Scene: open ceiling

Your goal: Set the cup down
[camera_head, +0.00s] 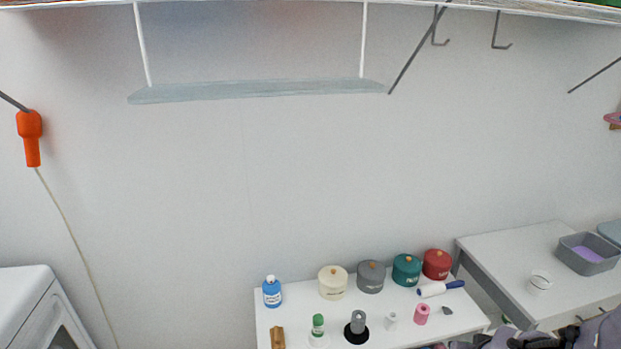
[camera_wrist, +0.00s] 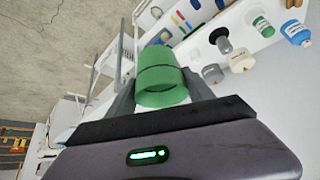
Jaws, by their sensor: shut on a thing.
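A green cup (camera_wrist: 160,72) is between the two fingers of my gripper (camera_wrist: 163,88) in the wrist view. The fingers are shut on its sides. A thin dark line runs around the cup, and its rounded end faces the camera. The cup is held in the air; I cannot tell how high. The cup does not show in the head view, where part of my arm is at the bottom right corner.
A white table (camera_head: 268,318) holds several lidded pots, a blue bottle (camera_head: 271,292) and a lint roller (camera_head: 440,288). A second white table (camera_head: 500,250) at right carries a grey bin (camera_head: 587,254) and a small white container (camera_head: 539,284), with bare surface between them.

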